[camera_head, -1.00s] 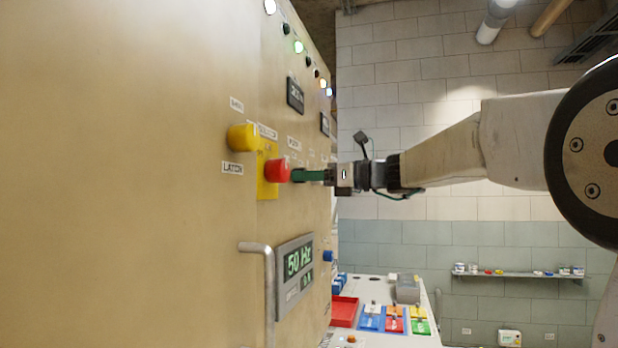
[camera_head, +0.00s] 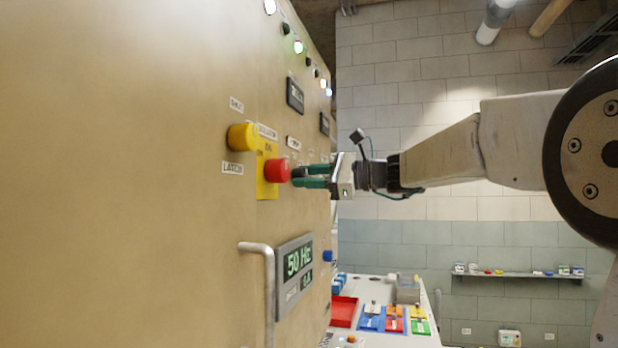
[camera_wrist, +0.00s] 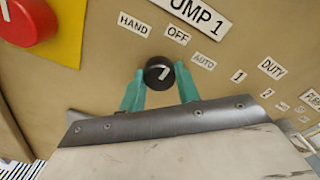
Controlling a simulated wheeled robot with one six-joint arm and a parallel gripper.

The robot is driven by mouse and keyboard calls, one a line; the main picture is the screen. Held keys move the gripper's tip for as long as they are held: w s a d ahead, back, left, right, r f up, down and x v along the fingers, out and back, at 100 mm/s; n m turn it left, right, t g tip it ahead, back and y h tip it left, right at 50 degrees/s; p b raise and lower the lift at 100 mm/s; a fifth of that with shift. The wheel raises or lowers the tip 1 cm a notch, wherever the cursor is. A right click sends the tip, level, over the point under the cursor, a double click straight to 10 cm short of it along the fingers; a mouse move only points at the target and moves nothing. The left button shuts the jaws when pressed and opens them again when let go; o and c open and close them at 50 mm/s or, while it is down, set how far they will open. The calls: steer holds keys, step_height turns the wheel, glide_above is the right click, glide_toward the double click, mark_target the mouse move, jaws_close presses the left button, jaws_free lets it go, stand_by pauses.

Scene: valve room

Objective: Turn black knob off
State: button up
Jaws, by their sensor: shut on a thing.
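The black knob (camera_wrist: 159,73) is on the panel in the wrist view, with a white pointer line tilted up and to the right, roughly toward the OFF label (camera_wrist: 177,35). The HAND label (camera_wrist: 134,24) is to its upper left and the AUTO label (camera_wrist: 203,60) to its right. My gripper (camera_head: 297,177) has two green fingers, one on each side of the knob, and is shut on it. In the head view the gripper is rolled at the panel, just right of the red button, and the fingers largely hide the knob.
A red button (camera_head: 277,171) on a yellow plate and a yellow knob (camera_head: 242,137) are close to the left of the gripper. A metal handle (camera_head: 262,252) and a 50 Hz display (camera_head: 297,264) are below.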

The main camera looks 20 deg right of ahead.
steer(key=shift+f+n, duration=0.1)
steer(key=shift+n, duration=0.4)
steer(key=o, duration=1)
steer(key=v, duration=0.8)
